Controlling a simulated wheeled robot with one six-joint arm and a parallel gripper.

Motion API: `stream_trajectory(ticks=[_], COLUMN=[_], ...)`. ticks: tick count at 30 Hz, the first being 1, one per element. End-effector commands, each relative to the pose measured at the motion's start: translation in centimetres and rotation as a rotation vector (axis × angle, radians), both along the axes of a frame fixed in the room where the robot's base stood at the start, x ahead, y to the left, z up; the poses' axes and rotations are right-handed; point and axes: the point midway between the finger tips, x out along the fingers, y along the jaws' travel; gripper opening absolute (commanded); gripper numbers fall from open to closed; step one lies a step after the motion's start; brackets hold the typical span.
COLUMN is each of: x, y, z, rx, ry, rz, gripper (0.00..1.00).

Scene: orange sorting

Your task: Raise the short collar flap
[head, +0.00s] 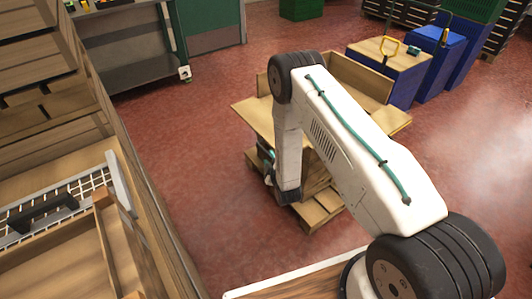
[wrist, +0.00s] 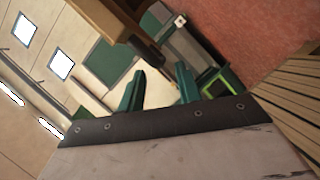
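A cardboard carton (head: 357,77) stands on a pallet in the head view, partly hidden behind my arm. One flap (head: 256,117) sticks outward on its left side, and another (head: 393,121) sticks out at the right. A taller panel stands up at the back. I cannot tell for sure which is the short collar flap. My gripper (head: 268,160) is low beside the carton, just below the left flap. In the wrist view its two green fingers (wrist: 158,90) are apart, with nothing visible between them. Whether they touch the carton is hidden.
The wooden pallet (head: 318,207) is under the carton. Blue bins (head: 432,62) and a wood-topped stand (head: 388,55) are behind it at the right. Shelving with a wire basket (head: 60,200) fills the left. The red floor between is clear.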

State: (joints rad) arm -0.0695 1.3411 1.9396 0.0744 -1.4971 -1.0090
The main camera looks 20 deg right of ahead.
Motion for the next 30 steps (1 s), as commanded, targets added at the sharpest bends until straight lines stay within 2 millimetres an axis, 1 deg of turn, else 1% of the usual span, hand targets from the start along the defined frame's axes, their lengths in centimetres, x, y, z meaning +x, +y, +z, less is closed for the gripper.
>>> stream_trajectory(ticks=[1,6,10,15,21,22,25,26,30], x=[0.9,3.6,5.1,5.8,5.9,5.9,5.9,5.9,5.9], y=[0.0,-0.1,-0.1,-0.1,-0.1,-0.1,-0.1,-0.1,0.0], z=[-0.1,-0.7,-1.0,-1.2,-1.2,-1.2,-1.2,-1.2,-1.2], rx=[0.0,0.001,0.001,0.001,0.001,0.001,0.001,0.001,0.002], ry=[-0.002,-0.001,-0.001,0.001,0.002,0.001,0.001,0.002,0.002], rz=[0.0,0.0,-0.001,-0.001,0.0,-0.001,-0.001,0.0,0.0], gripper=[0.34,0.34,0.34,0.34,0.34,0.32,0.04,0.0,0.0])
